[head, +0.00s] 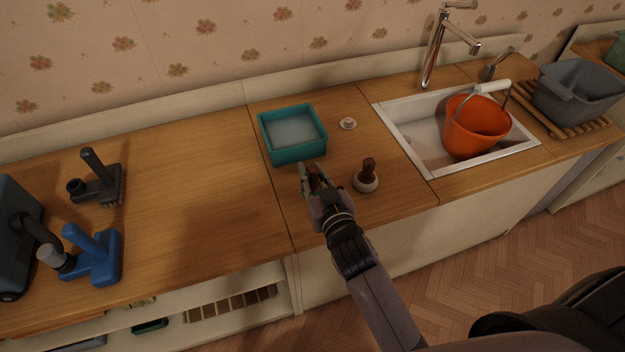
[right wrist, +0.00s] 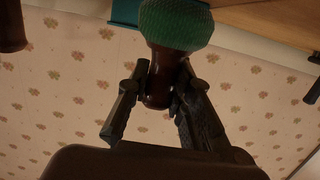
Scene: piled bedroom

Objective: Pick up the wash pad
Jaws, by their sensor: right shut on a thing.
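My right gripper (head: 312,178) is shut on the brown handle of a scrubbing pad, just in front of the teal tub. In the right wrist view the wash pad (right wrist: 176,26) has a round green textured head and a brown knobbed handle (right wrist: 160,78) between the two fingers. In the head view the gripper hides most of it. A similar scrubber (head: 366,180) with a brown handle and pale round head stands on the counter to the right of the gripper. My left gripper is not in view.
The teal tub (head: 290,156) holds pale liquid. A small white disc (head: 348,124) lies beside it. An orange bucket (head: 474,130) stands in the sink (head: 416,150). Blue (head: 103,262) and dark (head: 108,184) brush-like tools stand at left. The counter (head: 190,190) between them and the tub is clear.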

